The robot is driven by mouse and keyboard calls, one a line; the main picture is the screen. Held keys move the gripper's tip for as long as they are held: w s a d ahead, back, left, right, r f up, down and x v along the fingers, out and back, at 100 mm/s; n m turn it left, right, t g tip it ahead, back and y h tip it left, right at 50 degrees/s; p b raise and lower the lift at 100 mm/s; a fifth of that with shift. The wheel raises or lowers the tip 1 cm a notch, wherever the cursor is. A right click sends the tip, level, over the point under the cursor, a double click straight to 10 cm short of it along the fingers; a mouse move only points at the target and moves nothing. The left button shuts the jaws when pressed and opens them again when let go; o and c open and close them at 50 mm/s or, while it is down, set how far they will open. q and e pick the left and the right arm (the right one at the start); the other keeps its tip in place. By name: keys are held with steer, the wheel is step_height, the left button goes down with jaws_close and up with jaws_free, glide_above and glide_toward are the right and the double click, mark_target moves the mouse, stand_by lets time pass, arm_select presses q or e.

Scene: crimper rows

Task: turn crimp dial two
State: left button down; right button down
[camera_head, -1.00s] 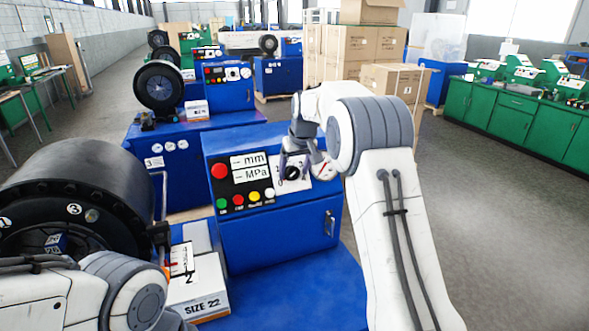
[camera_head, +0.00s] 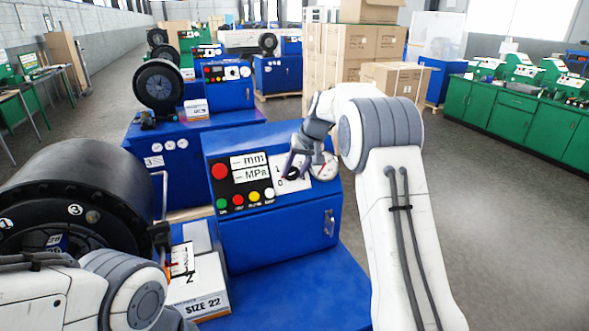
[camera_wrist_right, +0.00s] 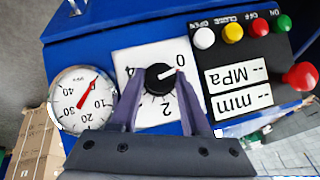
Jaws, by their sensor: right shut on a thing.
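The crimp dial (camera_wrist_right: 160,78) is a round black knob with a white pointer line on a white plate with numbers, seen in the right wrist view. Its pointer aims near the 0. My right gripper (camera_wrist_right: 156,90) has its two purple fingers on either side of the knob and is shut on it. In the head view, my right gripper (camera_head: 292,165) reaches the sloped face of the blue control box (camera_head: 270,232) and partly covers the dial. My left arm shows at the lower left, but its gripper fingers are not visible there.
A round pressure gauge (camera_wrist_right: 84,98) sits beside the dial plate. Coloured buttons (camera_head: 246,197) and a red knob (camera_head: 219,171) are on the black panel. A black crimping head (camera_head: 85,180) and a SIZE 22 box (camera_head: 205,299) stand at left.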

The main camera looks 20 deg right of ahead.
steer(key=shift+d+f+m+y+b, duration=0.1)
steer(key=shift+m+y+b, duration=0.15)
steer(key=shift+m+y, duration=0.25)
steer(key=shift+d+f+m+y+b, duration=0.1)
steer(key=shift+m+y+b, duration=0.15)
steer(key=shift+m, duration=0.35)
steer(key=m+y+b, duration=0.1)
steer(key=m+t+y+b, duration=0.1)
steer(key=shift+d+f+m, duration=0.15)
steer(key=shift+m, duration=0.25)
steer(key=m+t+y+b, duration=0.1)
steer(key=m+t+b, duration=0.1)
steer(key=b, duration=0.3)
steer(key=m+t+b, duration=0.2)
steer(key=m+b, duration=0.3)
steer(key=m+t+y+b, duration=0.1)
steer(key=m+t+b, duration=0.1)
steer(key=m+b, duration=0.2)
steer(key=shift+s+f+y+b, duration=0.3)
steer(key=shift+f+y+b, duration=0.1)
steer(key=shift+b, duration=0.35)
steer(key=shift+r+m+t+h+b, duration=0.15)
steer(key=shift+m+t+h+b, duration=0.1)
steer(key=shift+m+t+b, duration=0.65)
steer(key=shift+c, duration=1.8)
jaws_free()
steer(key=shift+g, duration=0.3)
steer(key=shift+s, duration=0.1)
